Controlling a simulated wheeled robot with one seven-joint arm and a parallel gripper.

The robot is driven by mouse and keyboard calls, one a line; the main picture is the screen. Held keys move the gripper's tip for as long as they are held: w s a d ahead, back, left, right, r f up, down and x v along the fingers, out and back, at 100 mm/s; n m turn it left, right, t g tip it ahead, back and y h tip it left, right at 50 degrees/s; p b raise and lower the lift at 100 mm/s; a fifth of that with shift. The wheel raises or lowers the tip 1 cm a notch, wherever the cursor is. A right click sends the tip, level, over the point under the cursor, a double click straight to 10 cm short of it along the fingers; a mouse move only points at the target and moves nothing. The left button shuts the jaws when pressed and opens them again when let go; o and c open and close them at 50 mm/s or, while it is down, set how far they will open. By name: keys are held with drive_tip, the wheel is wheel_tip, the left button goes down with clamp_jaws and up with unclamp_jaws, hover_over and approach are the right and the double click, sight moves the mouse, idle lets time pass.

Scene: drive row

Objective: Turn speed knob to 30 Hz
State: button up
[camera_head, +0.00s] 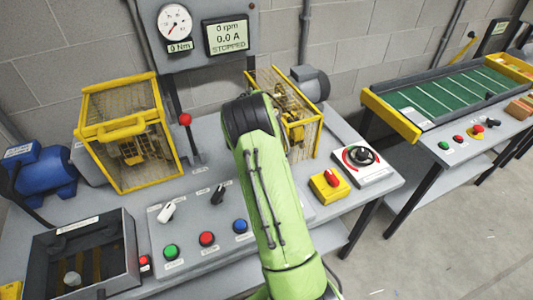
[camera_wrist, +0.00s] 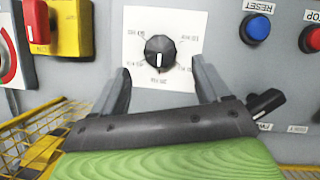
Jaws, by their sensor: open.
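The speed knob (camera_wrist: 159,50) is black and round, on a white square dial plate with Hz labels that appear upside down in the wrist view. Its white mark points down in that picture, toward the bottom label; the digits are too blurred to read surely. My gripper (camera_wrist: 160,66) is open, with one dark finger on each side below the knob in the picture. I see no clear contact. In the head view my green arm hides the knob and the fingers. The display (camera_head: 227,36) reads 0 rpm, 0.0 A, STOPPED.
A black selector (camera_wrist: 266,103) sits close to the right finger. The blue RESET button (camera_wrist: 257,28) and red STOP button (camera_wrist: 311,39) are to the right. A yellow box with a red switch (camera_head: 326,185) and yellow cages (camera_head: 124,132) stand around the panel.

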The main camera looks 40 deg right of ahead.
drive_tip(key=p+v, duration=0.1)
drive_tip(key=v, duration=0.8)
drive_tip(key=shift+w+r+p, duration=0.15)
drive_tip(key=shift+r+p, duration=0.15)
drive_tip(key=shift+r, duration=0.1)
